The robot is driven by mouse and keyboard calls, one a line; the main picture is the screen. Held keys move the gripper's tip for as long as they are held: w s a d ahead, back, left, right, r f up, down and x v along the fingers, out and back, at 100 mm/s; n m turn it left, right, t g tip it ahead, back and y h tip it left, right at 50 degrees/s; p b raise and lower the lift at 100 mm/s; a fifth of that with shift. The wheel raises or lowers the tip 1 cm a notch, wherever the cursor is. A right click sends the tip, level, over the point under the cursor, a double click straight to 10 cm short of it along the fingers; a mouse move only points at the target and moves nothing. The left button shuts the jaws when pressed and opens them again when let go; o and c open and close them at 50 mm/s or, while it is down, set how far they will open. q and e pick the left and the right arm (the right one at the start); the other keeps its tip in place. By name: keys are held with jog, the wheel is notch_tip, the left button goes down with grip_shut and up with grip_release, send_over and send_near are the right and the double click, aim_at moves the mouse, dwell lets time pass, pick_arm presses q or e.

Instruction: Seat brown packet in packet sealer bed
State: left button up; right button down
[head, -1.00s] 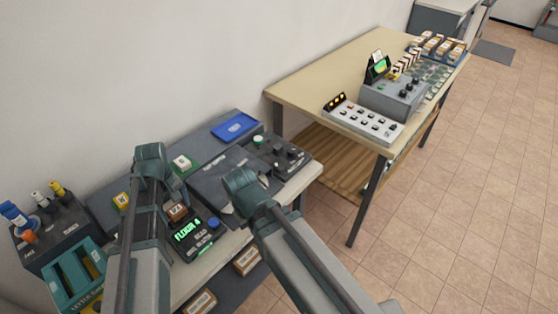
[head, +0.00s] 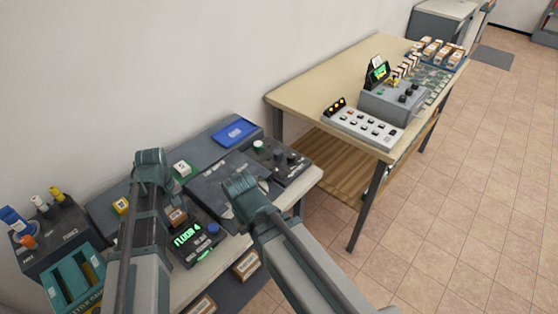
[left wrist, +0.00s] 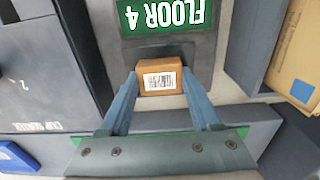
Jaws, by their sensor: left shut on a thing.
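The brown packet (left wrist: 157,76), a small box with a white barcode label, is between the fingers of my left gripper (left wrist: 160,80) in the left wrist view. The gripper is shut on it. The packet is right beside the green FLOOR 4 display (left wrist: 163,14), over a dark recess; I cannot tell whether it touches the surface below. In the head view the packet (head: 177,216) shows next to my left arm, by the same display (head: 187,236). A dark grey flat unit (head: 212,183) lies right of it; I cannot read which unit is the sealer. My right gripper is hidden.
A blue tray (head: 234,132) and a knobbed dark panel (head: 283,160) are on the bench's far side. A wooden table (head: 310,92) with a control box (head: 391,103) stands at the back right.

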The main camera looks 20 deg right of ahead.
pick_arm(q)
jog(key=shift+r+p, duration=2.25)
jog(key=shift+r, duration=0.05)
